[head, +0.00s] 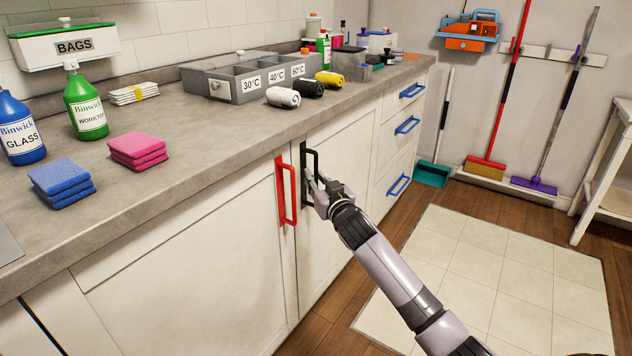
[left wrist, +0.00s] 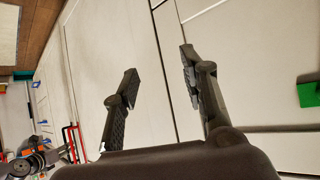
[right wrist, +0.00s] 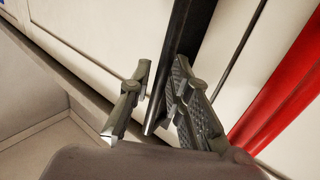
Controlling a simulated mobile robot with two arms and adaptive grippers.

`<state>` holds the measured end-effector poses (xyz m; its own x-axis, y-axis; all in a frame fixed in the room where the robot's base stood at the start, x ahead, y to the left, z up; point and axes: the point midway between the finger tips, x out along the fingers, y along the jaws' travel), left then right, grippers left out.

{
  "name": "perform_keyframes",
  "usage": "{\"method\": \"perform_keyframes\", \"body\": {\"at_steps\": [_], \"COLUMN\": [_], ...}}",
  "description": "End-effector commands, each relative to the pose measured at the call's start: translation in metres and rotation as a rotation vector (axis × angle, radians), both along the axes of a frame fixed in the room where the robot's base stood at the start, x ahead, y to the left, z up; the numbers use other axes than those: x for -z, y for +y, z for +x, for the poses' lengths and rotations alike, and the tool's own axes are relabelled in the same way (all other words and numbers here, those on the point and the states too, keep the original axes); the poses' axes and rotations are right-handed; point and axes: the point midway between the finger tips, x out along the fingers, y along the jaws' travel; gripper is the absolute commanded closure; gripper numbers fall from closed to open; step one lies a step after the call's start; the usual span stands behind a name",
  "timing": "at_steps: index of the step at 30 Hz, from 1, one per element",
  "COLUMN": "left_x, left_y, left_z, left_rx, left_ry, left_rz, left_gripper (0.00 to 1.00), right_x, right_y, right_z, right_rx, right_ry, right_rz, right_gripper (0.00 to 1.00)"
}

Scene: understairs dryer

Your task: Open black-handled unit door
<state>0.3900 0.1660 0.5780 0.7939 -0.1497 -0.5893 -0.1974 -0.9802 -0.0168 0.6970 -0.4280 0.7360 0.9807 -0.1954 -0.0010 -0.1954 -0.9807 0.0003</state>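The unit door (head: 340,165) with the black handle (head: 313,160) is in the row of white units under the worktop, and it looks flush with the front. My right gripper (head: 314,184) is at the lower part of this handle. In the right wrist view the black handle (right wrist: 185,45) runs between the two fingers of my right gripper (right wrist: 163,66). The fingers are apart, with a gap between the left finger and the bar; whether the right finger touches it I cannot tell. My left gripper (left wrist: 158,60) is open and empty before white unit fronts; the head view does not show it.
A red handle (head: 287,190) is on the neighbouring door, close left of the black one. Blue-handled drawers (head: 407,125) are to the right. The worktop (head: 200,135) holds bottles, cloths and a grey sorting box. The floor by a pale tiled mat (head: 490,270) is clear.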

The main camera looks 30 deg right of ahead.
Motion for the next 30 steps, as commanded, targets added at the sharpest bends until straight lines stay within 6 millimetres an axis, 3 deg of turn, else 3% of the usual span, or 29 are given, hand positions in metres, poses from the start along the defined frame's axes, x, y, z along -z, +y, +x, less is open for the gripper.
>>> {"method": "perform_keyframes", "body": {"at_steps": [9,17,30], "left_x": [-0.0017,-0.0014,-0.0012], "left_y": [-0.0008,-0.0006,-0.0004], "left_z": [0.0016,0.0015,0.0015], "left_rx": [0.001,0.000,0.000], "left_ry": [-0.011,-0.010,-0.009], "left_rz": [-0.003,-0.002,-0.002], "left_gripper": [0.60,0.60,0.60], "right_x": [-0.0005,-0.0004,-0.0003], "right_y": [-0.0004,-0.0004,-0.0004], "right_z": [0.0022,0.0020,0.0019], "right_rx": [0.000,0.000,0.000], "right_ry": [-0.001,-0.001,0.000], "right_rz": [0.000,0.000,0.000], "right_gripper": [0.82,0.99,1.00]}}
